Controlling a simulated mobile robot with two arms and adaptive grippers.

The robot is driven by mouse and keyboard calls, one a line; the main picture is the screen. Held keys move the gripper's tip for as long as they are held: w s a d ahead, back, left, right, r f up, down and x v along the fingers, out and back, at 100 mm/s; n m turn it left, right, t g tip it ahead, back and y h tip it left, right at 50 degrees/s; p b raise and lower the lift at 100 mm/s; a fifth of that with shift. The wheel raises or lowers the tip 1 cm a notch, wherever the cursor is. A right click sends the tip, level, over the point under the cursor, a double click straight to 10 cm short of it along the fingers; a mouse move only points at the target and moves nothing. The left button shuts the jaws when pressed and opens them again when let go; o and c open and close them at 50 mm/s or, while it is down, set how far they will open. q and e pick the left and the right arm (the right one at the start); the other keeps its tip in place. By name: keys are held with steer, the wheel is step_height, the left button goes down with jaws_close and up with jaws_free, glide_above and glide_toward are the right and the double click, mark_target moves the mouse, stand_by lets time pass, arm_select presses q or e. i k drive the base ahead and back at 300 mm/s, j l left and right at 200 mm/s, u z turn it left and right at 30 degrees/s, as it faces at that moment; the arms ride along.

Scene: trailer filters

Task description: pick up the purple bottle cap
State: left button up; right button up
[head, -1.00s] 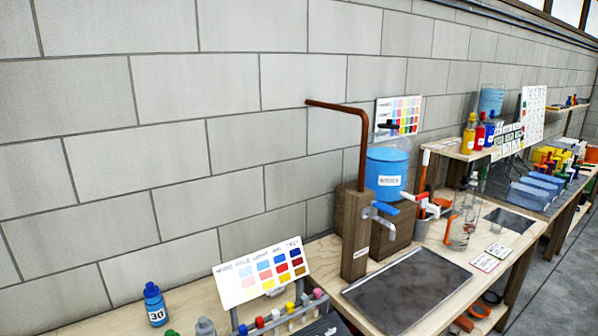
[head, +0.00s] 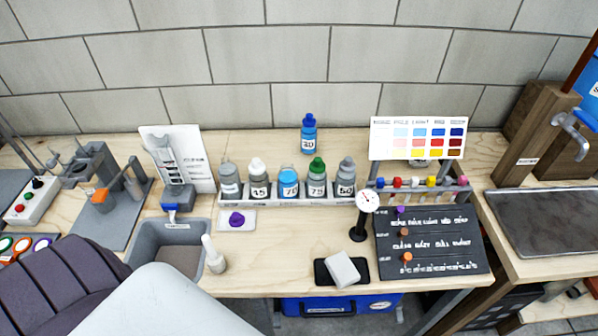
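The purple bottle cap (head: 237,219) lies on a small white card (head: 228,226) on the wooden bench, in front of the row of bottles. Neither of my grippers shows in the head view. A pale, smooth part and a dark ribbed part, probably of my own arm, fill the lower left corner, short of the cap.
A rack (head: 262,200) of numbered bottles stands just behind the cap. A grey basin (head: 143,241) is left of it, with a small white bottle (head: 213,256) beside it. A dial gauge (head: 366,203) and a dark board (head: 436,262) stand right.

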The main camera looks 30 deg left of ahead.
mark_target(237, 219)
steer(key=u, duration=1.55)
